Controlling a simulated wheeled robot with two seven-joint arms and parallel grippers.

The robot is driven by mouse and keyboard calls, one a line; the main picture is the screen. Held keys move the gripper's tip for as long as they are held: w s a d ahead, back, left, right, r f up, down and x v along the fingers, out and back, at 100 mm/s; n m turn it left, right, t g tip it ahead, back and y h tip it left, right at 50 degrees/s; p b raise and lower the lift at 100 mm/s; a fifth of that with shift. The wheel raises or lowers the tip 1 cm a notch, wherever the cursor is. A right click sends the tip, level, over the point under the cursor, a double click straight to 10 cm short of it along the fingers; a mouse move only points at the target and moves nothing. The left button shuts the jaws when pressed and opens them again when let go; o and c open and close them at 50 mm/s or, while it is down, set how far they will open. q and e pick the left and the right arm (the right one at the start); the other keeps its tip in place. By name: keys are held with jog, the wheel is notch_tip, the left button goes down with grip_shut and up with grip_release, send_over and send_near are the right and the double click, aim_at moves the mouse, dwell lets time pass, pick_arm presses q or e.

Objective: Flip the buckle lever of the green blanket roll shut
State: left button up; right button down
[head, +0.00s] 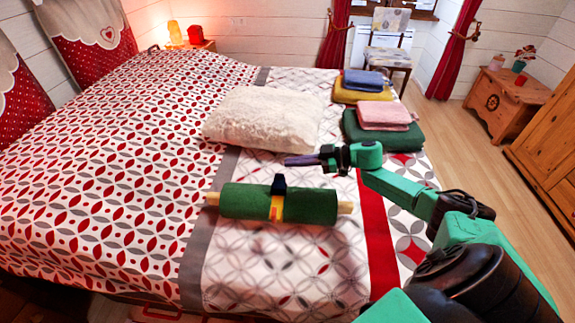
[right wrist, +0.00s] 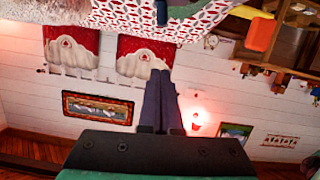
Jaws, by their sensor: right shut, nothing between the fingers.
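The green blanket roll (head: 240,201) lies across the bed near its right side, with a wooden rod end showing at each side. The dark buckle lever (head: 279,184) stands up from the top of the strap. My right gripper (head: 289,161) is shut and empty, pointing left, apart from the lever and above it in the head view. In the right wrist view its fingers (right wrist: 159,76) are together, and the lever (right wrist: 162,12) and part of the roll (right wrist: 188,10) show at the top edge. My left gripper is not in view.
A white pillow (head: 264,118) lies behind the roll. Folded blankets and cloths, among them a pink one (head: 383,115), are stacked at the bed's right edge. The patterned bed (head: 110,170) is clear left of the roll.

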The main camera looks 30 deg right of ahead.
jog(key=v, duration=0.7)
jog(key=shift+s+d, duration=0.25)
jog(key=shift+s, duration=0.05)
jog(key=shift+f, duration=0.2)
